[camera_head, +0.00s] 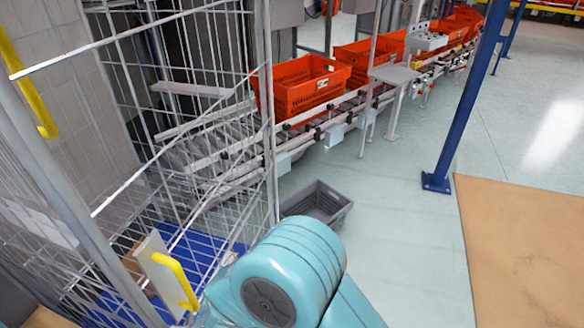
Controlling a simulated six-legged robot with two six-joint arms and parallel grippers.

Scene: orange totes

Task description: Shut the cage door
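The cage is made of grey wire mesh and fills the left side of the head view. A mesh panel (126,66) with pale cross bars spans its upper part. A yellow handle (176,280) on a pale plate shows low in the mesh, and a second yellow handle (28,85) is at the upper left. I cannot tell exactly which panel is the door or how far open it stands. One teal arm of mine reaches in from the bottom, its rounded joint just right of the lower handle. Neither gripper can be made out; whether anything touches the handle is hidden.
Orange totes (312,88) stand on a roller conveyor (300,132) behind the cage. An empty grey crate (316,204) lies on the floor beside the cage. A blue post (470,100) stands at the right, near a tan floor area (530,250). The pale floor between is clear.

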